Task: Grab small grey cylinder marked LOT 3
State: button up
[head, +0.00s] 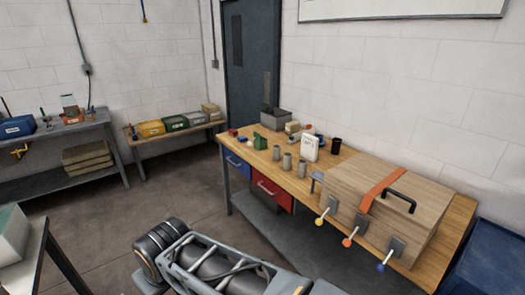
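Three small grey cylinders stand upright on the wooden workbench (238,147): one on the left (276,153), one in the middle (287,161) and one on the right (301,168). No lot marking can be read on any of them. A white card (310,147) with small dark print stands just behind the right one; its print is too small to read surely. Part of my arm crosses the bottom of the head view, well short of the bench. My gripper is not in view.
A large wooden box (345,190) with an orange strap and coloured-knob levers fills the bench's right part. A black cup (336,145), green block (260,142) and grey bin (276,120) stand near the cylinders. A blue bin (490,255) is at right. The floor left of the bench is clear.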

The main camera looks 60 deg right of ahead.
aim_at(277, 149)
jog(key=z, duration=0.2)
jog(key=i, duration=1.95)
jog(key=z, duration=1.2)
jog(key=i, duration=0.95)
jog(key=z, duration=1.45)
jog(key=i, duration=0.45)
jog(key=z, duration=0.4)
